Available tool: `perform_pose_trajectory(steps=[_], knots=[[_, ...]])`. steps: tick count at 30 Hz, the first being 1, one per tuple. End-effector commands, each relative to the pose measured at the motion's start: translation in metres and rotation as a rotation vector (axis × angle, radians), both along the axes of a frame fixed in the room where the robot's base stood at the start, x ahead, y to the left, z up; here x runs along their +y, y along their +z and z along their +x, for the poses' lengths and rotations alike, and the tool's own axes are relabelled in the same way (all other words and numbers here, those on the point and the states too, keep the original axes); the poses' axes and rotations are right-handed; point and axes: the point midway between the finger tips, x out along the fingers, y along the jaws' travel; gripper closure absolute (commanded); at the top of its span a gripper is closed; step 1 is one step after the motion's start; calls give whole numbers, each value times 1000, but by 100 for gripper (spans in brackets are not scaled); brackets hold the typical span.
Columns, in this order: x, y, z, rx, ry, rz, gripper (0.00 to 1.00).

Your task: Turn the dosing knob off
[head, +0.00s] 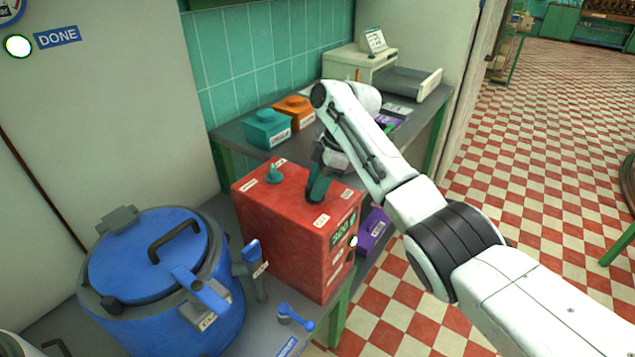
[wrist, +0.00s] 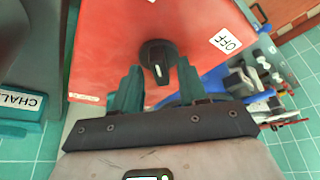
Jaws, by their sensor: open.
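The dosing knob (wrist: 157,55) is a black round knob with a white pointer mark, on the red box (wrist: 105,45). In the wrist view the mark points down the picture, toward my gripper, not at the OFF label (wrist: 226,41) at upper right. My gripper (wrist: 158,82) is open, its teal fingers either side of the knob in the picture; contact cannot be told. In the head view my gripper (head: 318,187) is at the top of the red box (head: 285,235), and hides the knob there. The box has a green-lit display (head: 343,229) on its front.
A blue lidded pot (head: 150,260) stands left of the box, with a blue scoop (head: 296,317) in front. A teal container (head: 268,128) and an orange one (head: 294,112) stand behind on the bench. A purple container (head: 372,230) is right of the box. A DONE sign (head: 57,37) is on the wall.

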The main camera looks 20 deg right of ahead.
Motion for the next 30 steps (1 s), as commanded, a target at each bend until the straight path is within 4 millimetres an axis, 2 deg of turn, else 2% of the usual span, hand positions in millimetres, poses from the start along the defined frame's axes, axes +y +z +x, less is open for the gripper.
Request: perform_pose_trajectory(steps=[4,17,30], knots=[[0,0,0,1,0,0,59],[0,0,0,0,0,0,100],[0,2,-1,2,-38,0,100]])
